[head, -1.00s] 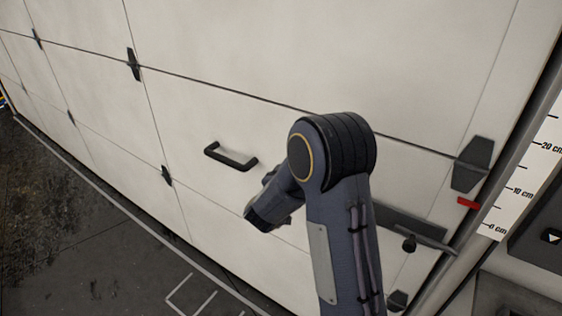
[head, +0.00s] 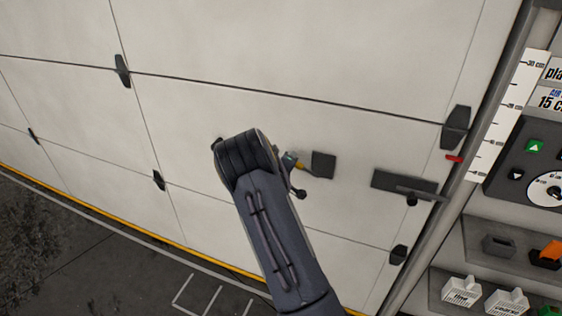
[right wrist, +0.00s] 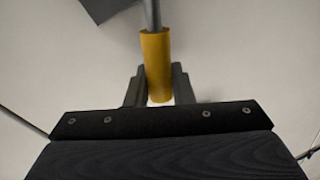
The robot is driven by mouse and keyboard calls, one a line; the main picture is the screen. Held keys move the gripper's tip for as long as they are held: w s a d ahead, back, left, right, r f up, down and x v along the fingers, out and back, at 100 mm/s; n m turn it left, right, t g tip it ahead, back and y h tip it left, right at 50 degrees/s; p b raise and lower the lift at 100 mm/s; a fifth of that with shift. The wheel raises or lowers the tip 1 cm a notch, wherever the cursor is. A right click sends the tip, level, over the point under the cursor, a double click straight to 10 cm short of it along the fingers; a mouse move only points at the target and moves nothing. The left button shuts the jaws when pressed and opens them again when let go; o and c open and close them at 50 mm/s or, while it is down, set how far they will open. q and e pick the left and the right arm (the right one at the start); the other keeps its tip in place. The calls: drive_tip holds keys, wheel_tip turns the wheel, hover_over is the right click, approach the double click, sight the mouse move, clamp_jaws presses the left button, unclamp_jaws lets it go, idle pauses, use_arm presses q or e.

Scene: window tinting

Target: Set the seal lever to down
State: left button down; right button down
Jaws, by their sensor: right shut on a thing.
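The seal lever shows as a dark square plate (head: 323,164) on the pale door, with a yellow handle (head: 301,166) sticking out to its left in the head view. My right gripper (head: 293,168) is at this handle, partly hidden behind my forearm. In the right wrist view the yellow grip (right wrist: 156,58) lies between the two dark fingers (right wrist: 157,88), which are shut on it. A grey rod runs from the grip up to the plate (right wrist: 107,8). My left gripper is not in view.
Right of the lever is a dark latch bar (head: 405,183) on the door. Further right are a red marker (head: 454,158), a white centimetre scale (head: 511,113), a control panel (head: 515,160) and shelves with small bins (head: 462,291). A yellow strip (head: 100,218) runs along the door's bottom.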

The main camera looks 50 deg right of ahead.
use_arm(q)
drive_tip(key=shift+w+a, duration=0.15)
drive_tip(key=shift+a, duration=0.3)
use_arm(e)
drive_tip(key=shift+w+a+f+n, duration=0.1)
drive_tip(key=shift+w+f+n, duration=0.05)
drive_tip(key=shift+f+n, duration=0.2)
drive_tip(key=c, duration=1.3)
unclamp_jaws()
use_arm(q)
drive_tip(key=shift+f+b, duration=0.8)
use_arm(e)
drive_tip(key=v, duration=0.7)
drive_tip(key=shift+a, duration=0.4)
